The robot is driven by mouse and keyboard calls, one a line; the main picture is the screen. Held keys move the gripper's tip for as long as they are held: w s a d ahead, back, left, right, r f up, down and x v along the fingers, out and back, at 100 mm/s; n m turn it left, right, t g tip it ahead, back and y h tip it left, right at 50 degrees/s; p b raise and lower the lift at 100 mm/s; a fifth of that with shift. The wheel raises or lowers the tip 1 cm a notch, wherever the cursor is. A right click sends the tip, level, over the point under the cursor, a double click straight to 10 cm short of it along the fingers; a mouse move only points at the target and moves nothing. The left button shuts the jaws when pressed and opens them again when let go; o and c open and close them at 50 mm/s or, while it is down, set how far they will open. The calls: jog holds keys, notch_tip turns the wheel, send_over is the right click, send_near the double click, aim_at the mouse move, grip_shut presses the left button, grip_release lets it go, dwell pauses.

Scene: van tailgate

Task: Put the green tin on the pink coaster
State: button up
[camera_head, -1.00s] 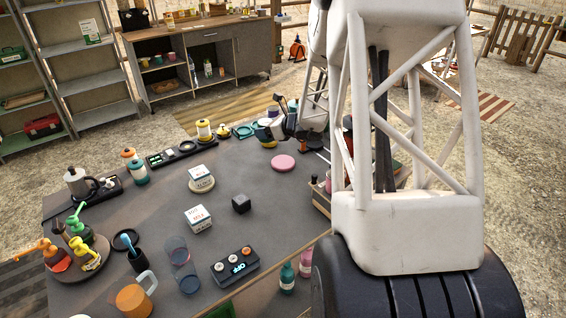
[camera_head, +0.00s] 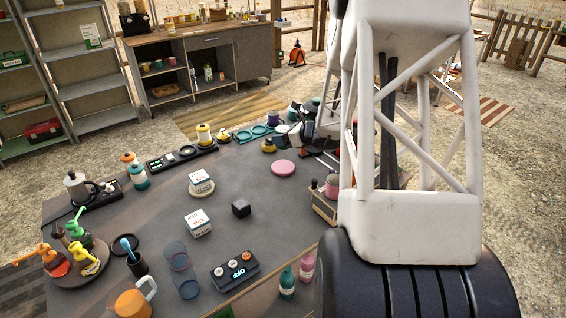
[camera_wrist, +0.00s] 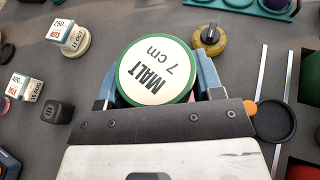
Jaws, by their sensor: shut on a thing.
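The green tin (camera_wrist: 155,72) fills the middle of the wrist view, seen from above: a white lid reading "MALT 7 cm" inside a green rim. My gripper (camera_wrist: 156,80) is shut on it, one blue-grey finger on each side. In the head view my gripper's end is near the far edge of the table; I cannot clearly make out the tin there. The pink coaster (camera_head: 283,168) lies flat and bare on the table, nearer the camera than my gripper. In the wrist view the tin and gripper mostly hide it; small pink patches show beside the fingers.
A black cube (camera_head: 241,208), white boxes (camera_head: 198,222) and a wooden caddy (camera_head: 324,205) stand around.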

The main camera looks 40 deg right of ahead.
jog(key=shift+f, duration=2.7)
jog(key=shift+f, duration=0.1)
jog(key=shift+f, duration=1.8)
jog(key=shift+f, duration=0.1)
jog(key=o, duration=1)
